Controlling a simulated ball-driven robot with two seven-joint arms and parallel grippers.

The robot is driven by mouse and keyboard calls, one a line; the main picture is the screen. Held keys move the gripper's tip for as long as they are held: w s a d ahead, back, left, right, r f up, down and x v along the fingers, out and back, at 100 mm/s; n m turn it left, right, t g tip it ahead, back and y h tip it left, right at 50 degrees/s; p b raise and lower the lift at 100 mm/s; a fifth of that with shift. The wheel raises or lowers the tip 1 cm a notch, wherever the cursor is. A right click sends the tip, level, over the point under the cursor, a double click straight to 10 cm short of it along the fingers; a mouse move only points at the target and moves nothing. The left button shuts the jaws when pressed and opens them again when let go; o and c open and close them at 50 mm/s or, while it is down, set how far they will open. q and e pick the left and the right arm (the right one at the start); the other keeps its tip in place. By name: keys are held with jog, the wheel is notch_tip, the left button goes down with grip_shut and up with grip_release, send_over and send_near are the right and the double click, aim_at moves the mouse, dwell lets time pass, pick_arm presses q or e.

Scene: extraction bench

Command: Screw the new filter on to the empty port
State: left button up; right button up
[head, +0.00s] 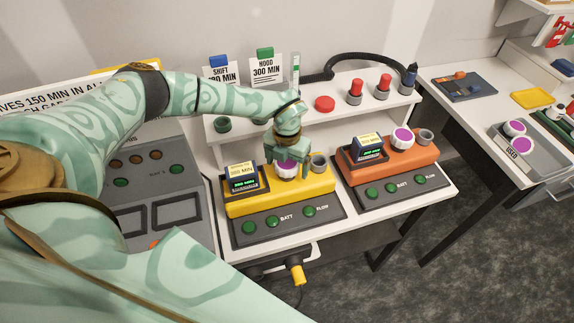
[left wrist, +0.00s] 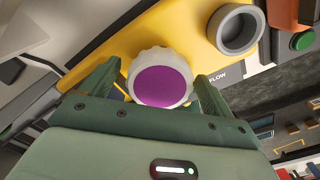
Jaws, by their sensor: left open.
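A white ridged filter with a purple top (left wrist: 162,78) sits on the yellow unit (head: 262,200); it also shows in the head view (head: 285,171). My left gripper (head: 291,158) is right over it, open, and the wrist view shows its two fingers on either side of the filter, not closed on it. An empty grey ring-shaped port (left wrist: 238,28) is beside this filter on the yellow unit, also visible in the head view (head: 318,162). Whether the filter is new cannot be told. My right gripper is not in view.
The orange unit (head: 390,165) to the right carries another purple-topped filter (head: 402,138) and a grey port (head: 425,136). A shelf (head: 345,115) behind holds red-topped pieces. Two purple-topped filters (head: 518,145) lie by a USED label on the right bench.

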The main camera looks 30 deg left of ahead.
pick_arm(q)
jog(key=n+p, duration=0.2)
jog(key=n, duration=0.2)
jog(key=n+p, duration=0.2)
jog(key=n, duration=0.3)
jog(key=n+p, duration=0.3)
jog(key=n, duration=0.1)
jog(key=shift+r, duration=0.25)
jog(key=shift+f+n, duration=0.15)
jog(key=shift+n, duration=0.55)
jog(key=shift+f, duration=0.15)
jog(key=c, duration=1.1)
jog(key=m, duration=0.6)
jog(key=shift+m, duration=0.3)
jog(key=m, duration=0.7)
jog(key=shift+b, duration=0.4)
jog(key=m, duration=0.7)
jog(key=shift+b, duration=0.4)
jog(key=m, duration=0.4)
jog(key=shift+m+b, duration=0.3)
jog(key=shift+m, duration=1.1)
jog(key=o, duration=1.1)
